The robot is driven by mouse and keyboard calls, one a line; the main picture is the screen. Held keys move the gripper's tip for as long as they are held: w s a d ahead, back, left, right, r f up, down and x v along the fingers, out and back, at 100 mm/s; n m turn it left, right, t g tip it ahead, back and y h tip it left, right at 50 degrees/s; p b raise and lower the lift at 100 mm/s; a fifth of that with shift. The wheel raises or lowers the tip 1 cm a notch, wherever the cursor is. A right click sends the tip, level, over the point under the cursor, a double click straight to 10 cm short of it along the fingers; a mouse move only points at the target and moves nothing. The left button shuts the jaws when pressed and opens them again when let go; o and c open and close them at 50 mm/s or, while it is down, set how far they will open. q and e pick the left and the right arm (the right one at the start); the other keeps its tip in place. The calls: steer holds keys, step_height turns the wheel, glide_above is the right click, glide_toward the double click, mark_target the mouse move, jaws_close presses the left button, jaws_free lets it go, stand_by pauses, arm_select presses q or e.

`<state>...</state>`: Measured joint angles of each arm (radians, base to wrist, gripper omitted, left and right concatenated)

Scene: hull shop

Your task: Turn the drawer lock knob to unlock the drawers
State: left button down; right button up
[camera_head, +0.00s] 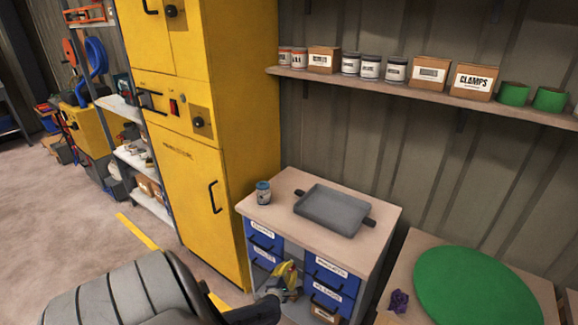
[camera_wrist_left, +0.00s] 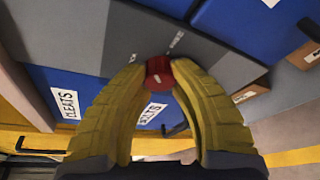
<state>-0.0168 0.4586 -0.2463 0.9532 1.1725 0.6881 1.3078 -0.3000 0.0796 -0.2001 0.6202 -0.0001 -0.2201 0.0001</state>
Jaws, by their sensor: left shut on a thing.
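The red lock knob (camera_wrist_left: 159,74) is on the grey panel of the drawer cabinet, between its blue drawers, in the left wrist view. Pale marks show on the panel beside and above it. My left gripper (camera_head: 287,272) is at the cabinet front, with its yellow fingers on both sides of the knob and shut on it. The knob is hidden in the head view. The drawers (camera_head: 337,272) look closed. One drawer labelled CLEATS (camera_wrist_left: 52,88) shows left of the fingers in the wrist view. My right gripper is not in view.
A grey tray (camera_head: 330,212) with dark handles and a small jar (camera_head: 263,192) stand on the cabinet top. A tall yellow cabinet (camera_head: 190,180) is at left. A table with a round green disc (camera_head: 478,287) and a purple item (camera_head: 398,301) is at right.

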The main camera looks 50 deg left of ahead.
arm_select(q)
steer(key=m+y, duration=0.1)
steer(key=m, duration=0.3)
steer(key=shift+t+y, duration=0.4)
steer(key=shift+m+t+y, duration=0.3)
steer(key=shift+m+t, duration=0.1)
steer(key=shift+m, duration=1.2)
steer(key=shift+a, duration=0.1)
steer(key=c, duration=1)
jaws_free()
steer(key=v, duration=1.2)
steer(key=shift+f, duration=0.1)
